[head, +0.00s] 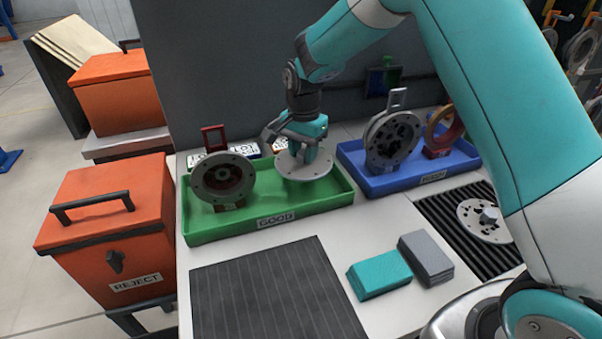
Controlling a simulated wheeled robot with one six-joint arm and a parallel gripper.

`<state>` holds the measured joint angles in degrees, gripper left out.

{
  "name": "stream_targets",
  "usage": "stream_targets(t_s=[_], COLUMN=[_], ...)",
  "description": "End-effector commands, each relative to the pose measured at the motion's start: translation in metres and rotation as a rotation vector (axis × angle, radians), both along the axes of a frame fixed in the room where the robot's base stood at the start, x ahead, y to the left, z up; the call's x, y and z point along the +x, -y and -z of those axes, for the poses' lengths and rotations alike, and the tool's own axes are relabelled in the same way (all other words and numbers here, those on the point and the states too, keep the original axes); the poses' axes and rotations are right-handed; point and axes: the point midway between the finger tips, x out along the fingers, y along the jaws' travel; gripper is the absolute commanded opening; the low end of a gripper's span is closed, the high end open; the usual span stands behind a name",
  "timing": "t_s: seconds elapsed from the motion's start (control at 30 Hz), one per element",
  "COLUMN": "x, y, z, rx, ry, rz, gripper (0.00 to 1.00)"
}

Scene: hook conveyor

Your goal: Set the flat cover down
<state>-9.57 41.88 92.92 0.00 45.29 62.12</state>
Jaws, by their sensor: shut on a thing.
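The flat cover (304,168), a light grey disc with small holes near its rim, is held level in my gripper (304,155). My gripper points down and is shut on the middle of the cover. The cover is over the right part of the green tray labelled GOOD (214,237). I cannot tell whether it touches the tray floor. A grey round housing (224,181) stands upright on a small stand in the left part of the same tray.
A blue tray (375,187) on the right holds a grey flange (392,142) and an orange ring (444,130). A grey disc (485,219) lies on a black ribbed mat. Teal (380,274) and grey (426,257) blocks and a dark mat (275,292) lie in front. An orange REJECT bin (112,232) stands left.

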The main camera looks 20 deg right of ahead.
Motion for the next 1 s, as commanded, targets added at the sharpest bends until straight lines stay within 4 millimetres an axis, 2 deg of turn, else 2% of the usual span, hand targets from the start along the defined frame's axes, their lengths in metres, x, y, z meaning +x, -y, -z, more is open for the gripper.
stream_targets(t_s=[0.1,0.33,0.57,0.93,0.97,1.0], x=[0.000,0.000,0.000,0.001,0.000,0.000], y=[0.000,0.000,0.000,0.000,0.000,0.000], z=[0.018,0.035,0.067,0.073,0.074,0.073], rx=[0.000,0.000,0.000,0.000,0.000,0.000], ry=[0.001,0.002,0.001,0.002,0.001,0.001], rz=[0.000,0.000,-0.001,-0.001,-0.001,-0.001], gripper=[0.00,0.00,0.00,0.00,0.37,0.46])
